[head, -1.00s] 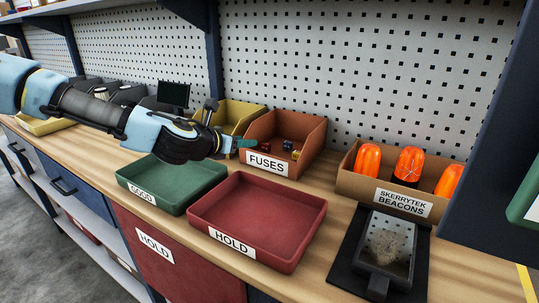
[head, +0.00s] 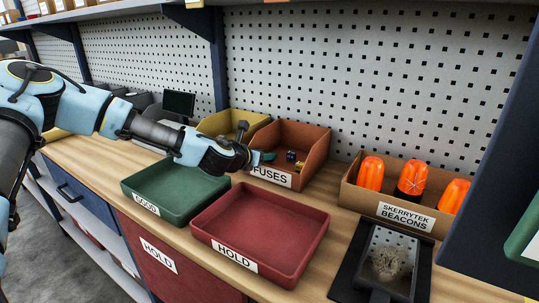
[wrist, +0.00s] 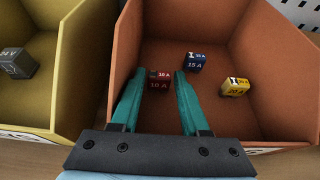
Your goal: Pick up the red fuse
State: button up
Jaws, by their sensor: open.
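The red fuse (wrist: 159,80) lies on the floor of the orange-brown fuses bin (wrist: 268,72), marked 10 A. In the wrist view it shows between the teal fingertips of my gripper (wrist: 156,82), close to the left one; I cannot tell whether they touch it. The gripper is open and reaches into the bin over its front. In the head view my gripper (head: 264,157) is at the bin's front left, and the red fuse is hidden there.
A blue fuse (wrist: 194,62) and a yellow fuse (wrist: 235,87) lie right of the red one. A yellow bin (wrist: 50,70) with a grey block (wrist: 17,64) adjoins on the left. A green tray (head: 150,203), a red tray (head: 262,271) and a beacon box (head: 362,197) stand nearby.

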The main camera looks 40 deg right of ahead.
jog(key=shift+w+d+f, duration=0.1)
jog(key=shift+d+f, duration=0.15)
jog(key=shift+d, duration=0.2)
grip_shut()
jog(key=shift+r, duration=0.1)
